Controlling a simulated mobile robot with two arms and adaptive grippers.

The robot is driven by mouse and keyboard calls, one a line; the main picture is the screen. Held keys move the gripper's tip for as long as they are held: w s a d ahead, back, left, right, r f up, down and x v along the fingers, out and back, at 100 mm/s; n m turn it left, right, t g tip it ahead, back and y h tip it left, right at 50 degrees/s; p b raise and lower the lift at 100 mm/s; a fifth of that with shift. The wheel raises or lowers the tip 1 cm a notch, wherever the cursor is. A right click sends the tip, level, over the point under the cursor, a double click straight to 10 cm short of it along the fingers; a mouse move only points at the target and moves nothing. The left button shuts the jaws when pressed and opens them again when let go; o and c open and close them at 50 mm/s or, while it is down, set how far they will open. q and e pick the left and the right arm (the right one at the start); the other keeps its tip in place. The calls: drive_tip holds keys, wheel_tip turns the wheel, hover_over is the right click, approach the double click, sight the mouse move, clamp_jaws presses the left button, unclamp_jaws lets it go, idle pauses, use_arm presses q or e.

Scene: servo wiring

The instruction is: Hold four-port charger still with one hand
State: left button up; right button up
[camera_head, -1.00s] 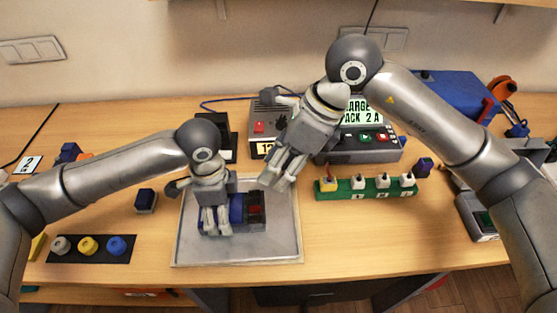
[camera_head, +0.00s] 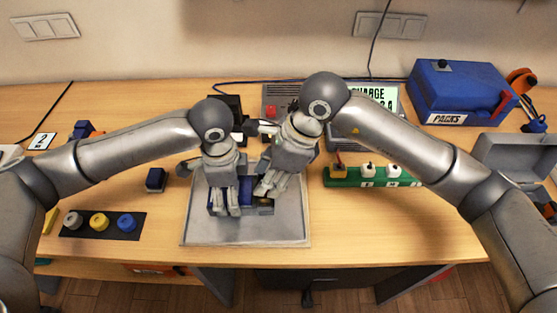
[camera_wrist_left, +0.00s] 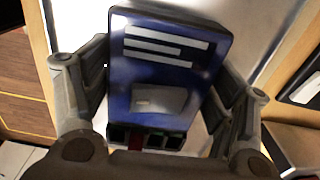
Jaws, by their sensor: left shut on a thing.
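The four-port charger, a blue box (camera_head: 246,191), lies on the grey tray (camera_head: 290,232). In the left wrist view the charger (camera_wrist_left: 170,70) shows pale label bars and a row of dark ports at its near end, with some red and green there. My left gripper (camera_head: 226,212) is shut on the charger, with a finger on each side of it (camera_wrist_left: 160,105). My right gripper (camera_head: 266,190) is over the charger's right part. Its fingers cover that part, and I cannot tell whether they hold anything.
A green strip (camera_head: 353,182) with yellow and white plugs stands right of the tray, partly behind my right arm. A grey unit with a lit display (camera_head: 375,97) is behind. A dark mat with coloured knobs (camera_head: 113,232) lies left. A blue case (camera_head: 465,88) stands back right.

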drive_tip(key=shift+x, duration=0.95)
clamp_jaws()
